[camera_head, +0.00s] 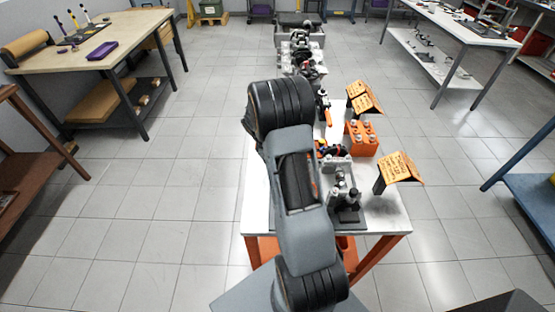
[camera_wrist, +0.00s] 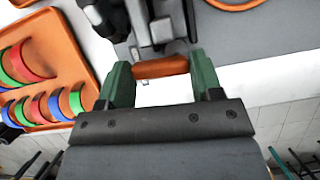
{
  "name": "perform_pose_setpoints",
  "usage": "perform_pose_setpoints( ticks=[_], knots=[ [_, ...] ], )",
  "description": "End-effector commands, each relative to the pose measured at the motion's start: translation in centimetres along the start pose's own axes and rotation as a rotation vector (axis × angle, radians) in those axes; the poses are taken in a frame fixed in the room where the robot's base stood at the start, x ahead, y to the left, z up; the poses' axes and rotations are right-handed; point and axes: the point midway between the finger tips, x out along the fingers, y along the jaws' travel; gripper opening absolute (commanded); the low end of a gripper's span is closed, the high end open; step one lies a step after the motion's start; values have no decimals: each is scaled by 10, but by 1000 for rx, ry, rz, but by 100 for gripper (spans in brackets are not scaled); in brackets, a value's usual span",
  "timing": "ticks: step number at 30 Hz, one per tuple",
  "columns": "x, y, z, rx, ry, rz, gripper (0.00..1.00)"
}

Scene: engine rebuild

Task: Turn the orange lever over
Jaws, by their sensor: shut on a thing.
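The orange lever (camera_wrist: 160,68) shows in the wrist view as a short orange bar at the upper middle, next to grey and black metal parts (camera_wrist: 155,30). My gripper (camera_wrist: 160,80) has green fingers, one at each end of the bar, and is shut on it. The lever's far side and its mounting are partly hidden. In the head view my arm covers the middle of the white table, and I cannot make out the gripper or tell the lever apart there.
An orange tray (camera_wrist: 62,48) with several coloured rings lies left in the wrist view. In the head view, an orange block (camera_head: 361,139) and orange signs (camera_head: 400,167) stand along the right side of the white table (camera_head: 384,216). The tiled floor (camera_head: 455,190) is open to the right.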

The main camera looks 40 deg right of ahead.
Motion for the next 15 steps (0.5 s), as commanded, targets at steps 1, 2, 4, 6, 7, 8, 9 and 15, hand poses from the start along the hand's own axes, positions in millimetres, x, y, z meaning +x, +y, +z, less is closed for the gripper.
perform_pose_setpoints(
  ticks=[1, 2, 4, 6, 7, 8, 9, 15],
  knots=[
    [0, 1, 1, 39, 0, -16, 36],
    [0, 1, 1, 54, -1, -23, 36],
    [0, 0, 1, 58, -1, -25, 36],
    [0, 0, 1, 57, -1, -24, 36],
    [0, 0, 1, 57, -1, -24, 36],
    [0, 0, 1, 57, -1, -24, 36],
    [0, 0, 1, 57, -1, -24, 61],
    [0, 0, 1, 57, -1, -24, 81]
  ],
)
